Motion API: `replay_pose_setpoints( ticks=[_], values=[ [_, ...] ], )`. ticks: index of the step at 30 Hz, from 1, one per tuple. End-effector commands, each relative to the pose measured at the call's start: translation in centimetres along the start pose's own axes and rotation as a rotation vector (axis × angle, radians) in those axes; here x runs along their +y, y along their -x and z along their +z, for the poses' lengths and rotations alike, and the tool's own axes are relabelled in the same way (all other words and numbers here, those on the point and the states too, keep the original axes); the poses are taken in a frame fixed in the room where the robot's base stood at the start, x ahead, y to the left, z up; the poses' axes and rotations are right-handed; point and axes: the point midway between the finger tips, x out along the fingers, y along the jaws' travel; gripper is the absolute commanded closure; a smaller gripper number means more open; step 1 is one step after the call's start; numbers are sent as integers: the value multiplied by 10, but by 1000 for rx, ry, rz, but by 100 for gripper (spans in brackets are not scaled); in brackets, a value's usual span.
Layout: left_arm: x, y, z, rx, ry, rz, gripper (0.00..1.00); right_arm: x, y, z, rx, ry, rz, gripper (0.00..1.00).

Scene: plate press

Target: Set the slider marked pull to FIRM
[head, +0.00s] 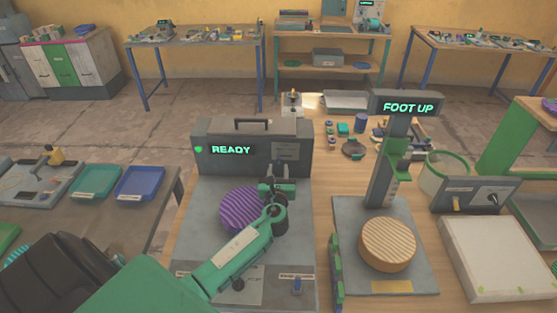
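My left arm reaches in from the lower left across the grey machine whose display reads READY (231,150). Its gripper (272,187) is over the machine's bed, beside and partly over a purple ribbed disc (238,208). The fingers are small and overlapped by the wrist, so I cannot tell whether they are open or shut. On the machine's front edge are a blue control (297,285) under a pale label and a dark knob (238,284). Their labels are too small to read, so I cannot tell which control is marked pull. My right gripper is not in view.
To the right stands a post with a FOOT UP display (408,107) over a tan ribbed disc (388,244). A grey box with a dark knob (491,198) and a white tray (500,258) are further right. Blue tray (140,183) and green tray (97,181) lie left.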

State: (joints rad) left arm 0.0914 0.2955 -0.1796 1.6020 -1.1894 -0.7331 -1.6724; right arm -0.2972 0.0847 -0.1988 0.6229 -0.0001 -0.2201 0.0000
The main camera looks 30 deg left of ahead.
Motion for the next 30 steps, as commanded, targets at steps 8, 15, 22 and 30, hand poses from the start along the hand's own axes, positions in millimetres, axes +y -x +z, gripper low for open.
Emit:
replay_pose_setpoints(
  ticks=[8, 15, 22, 30],
  values=[
    [0, -37, 1, 0, 1, 2, 65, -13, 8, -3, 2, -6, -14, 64],
    [0, -45, -1, 1, 0, 0, 65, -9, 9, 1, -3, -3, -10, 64],
    [0, -45, -1, 1, 1, 1, 73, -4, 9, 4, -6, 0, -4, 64],
    [0, -45, -1, 1, 1, 1, 100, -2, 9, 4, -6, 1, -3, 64]
  ],
)
